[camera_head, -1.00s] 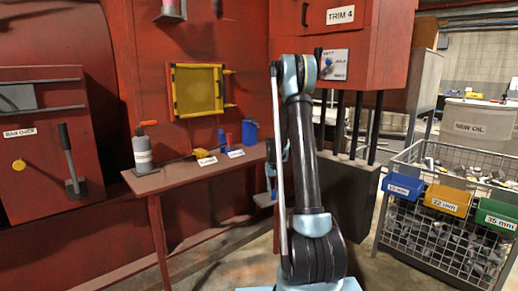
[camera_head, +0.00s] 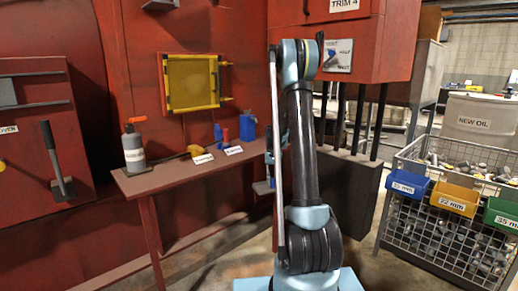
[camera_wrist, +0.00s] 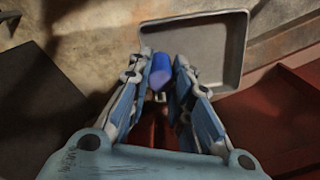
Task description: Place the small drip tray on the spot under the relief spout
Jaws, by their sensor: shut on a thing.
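The small drip tray (camera_wrist: 226,48) is a shallow grey tray with a pale rim, at the top centre of the wrist view. A blue grip (camera_wrist: 160,72), apparently the tray's handle, sits between the fingertips of my gripper (camera_wrist: 160,82). My gripper is shut on it, and the tray extends beyond the fingers. In the head view my arm hides most of the gripper; a small blue-grey edge (camera_head: 262,187) shows beside the arm, below table height. I cannot make out the relief spout or the spot under it.
A red side table (camera_head: 165,178) with a spray bottle (camera_head: 134,150) and blue containers (camera_head: 247,128) stands left of my arm. A dark block (camera_head: 345,190) under black pipes stands right. A wire bin (camera_head: 440,235) is farther right. Floor shows between table and block.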

